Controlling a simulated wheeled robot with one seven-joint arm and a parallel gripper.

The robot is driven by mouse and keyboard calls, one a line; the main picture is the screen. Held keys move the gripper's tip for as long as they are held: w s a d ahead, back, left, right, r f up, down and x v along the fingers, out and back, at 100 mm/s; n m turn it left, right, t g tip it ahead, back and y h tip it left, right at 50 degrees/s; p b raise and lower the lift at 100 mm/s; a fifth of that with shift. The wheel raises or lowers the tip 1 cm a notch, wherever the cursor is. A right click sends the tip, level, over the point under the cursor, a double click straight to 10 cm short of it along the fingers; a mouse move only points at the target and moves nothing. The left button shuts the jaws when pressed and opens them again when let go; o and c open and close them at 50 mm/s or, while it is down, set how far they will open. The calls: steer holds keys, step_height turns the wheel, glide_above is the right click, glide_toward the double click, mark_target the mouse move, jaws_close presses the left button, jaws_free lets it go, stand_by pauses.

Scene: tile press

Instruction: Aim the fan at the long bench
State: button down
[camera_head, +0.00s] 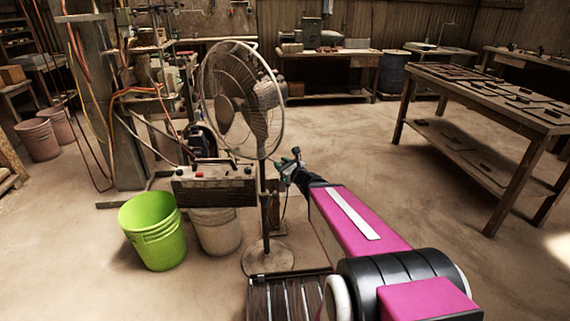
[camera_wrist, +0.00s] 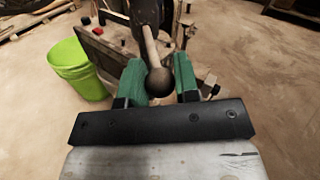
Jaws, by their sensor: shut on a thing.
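The pedestal fan (camera_head: 240,95) has a round wire cage, and its face points left in the head view, away from the long bench. Its pole stands on a round base (camera_head: 267,258). The long wooden bench (camera_head: 535,122), with flat tiles or trays on top, stands at the right. My gripper (camera_head: 288,168) is just right of the fan's pole, below the motor. In the wrist view my gripper's green jaws (camera_wrist: 160,76) are shut on a pale handle with a dark ball knob (camera_wrist: 159,83), which seems to belong to the fan. The fan's cage is not visible there.
A green bucket (camera_head: 153,232) and a pale bucket (camera_head: 217,232) stand left of the fan's base. A control box (camera_head: 214,186) with a red button is close behind. The floor between fan and bench is clear.

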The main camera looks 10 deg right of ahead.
steer(key=shift+s+a+m+t+h, duration=0.4)
steer(key=shift+a+m+t+h, duration=0.2)
steer(key=shift+h, duration=0.3)
steer(key=shift+s+a+m+t+h, duration=0.45)
steer(key=shift+m+h, duration=0.25)
steer(key=shift+h, duration=0.2)
steer(key=shift+a+h, duration=0.1)
steer(key=shift+h, duration=0.2)
steer(key=c, duration=0.9)
jaws_free()
steer(key=shift+o, duration=0.2)
steer(key=shift+w, duration=0.1)
